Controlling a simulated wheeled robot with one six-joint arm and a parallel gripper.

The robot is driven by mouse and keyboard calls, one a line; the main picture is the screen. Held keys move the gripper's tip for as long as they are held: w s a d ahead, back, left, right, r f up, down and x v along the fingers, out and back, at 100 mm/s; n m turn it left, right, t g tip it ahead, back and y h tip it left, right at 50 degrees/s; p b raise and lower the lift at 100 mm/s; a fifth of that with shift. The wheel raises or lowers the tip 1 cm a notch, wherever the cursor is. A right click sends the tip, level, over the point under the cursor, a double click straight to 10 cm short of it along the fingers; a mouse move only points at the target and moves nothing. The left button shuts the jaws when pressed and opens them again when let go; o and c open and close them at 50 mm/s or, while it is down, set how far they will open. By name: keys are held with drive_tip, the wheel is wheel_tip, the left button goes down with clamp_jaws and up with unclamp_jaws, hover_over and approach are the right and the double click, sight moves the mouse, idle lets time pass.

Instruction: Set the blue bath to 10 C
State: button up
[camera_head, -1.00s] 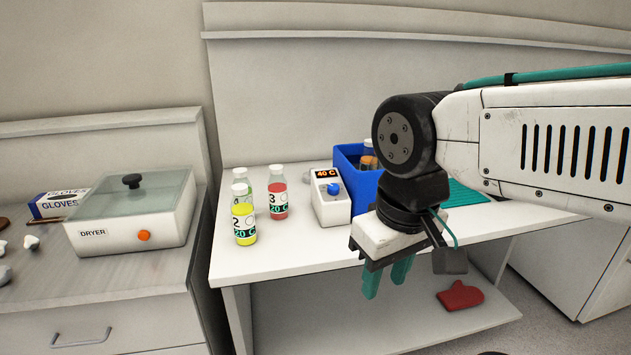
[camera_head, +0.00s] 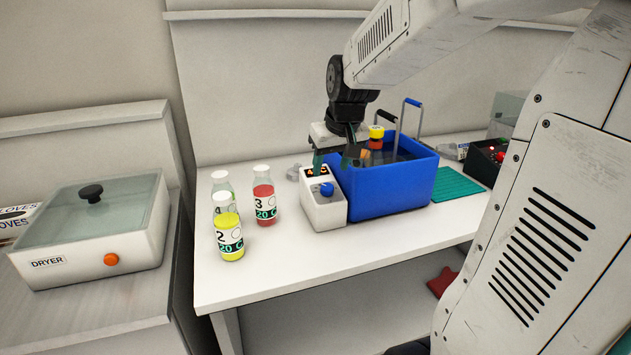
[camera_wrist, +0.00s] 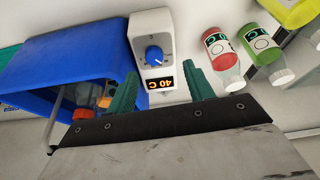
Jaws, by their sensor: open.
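The blue bath (camera_head: 395,190) stands on the white table, with a white control box (camera_head: 325,212) against its left side. The box has a blue knob (camera_head: 327,188) and a small display. The display (camera_wrist: 161,85) reads 40 C in the wrist view, where the knob (camera_wrist: 154,54) also shows.
A bottle with a yellow cap (camera_head: 376,133) and upright handles are at the bath. A teal mat (camera_head: 457,184) lies to the right. A dryer (camera_head: 95,230) is at left.

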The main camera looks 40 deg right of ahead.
sight(327, 186)
drive_tip(key=x, duration=0.3)
drive_tip(key=d+x, duration=0.1)
drive_tip(key=x, duration=0.1)
drive_tip(key=w+x, duration=0.1)
drive_tip(key=x, duration=0.2)
drive_tip(key=shift+w+d, duration=0.25)
drive_tip(key=shift+d, duration=0.1)
drive_tip(key=c, duration=1)
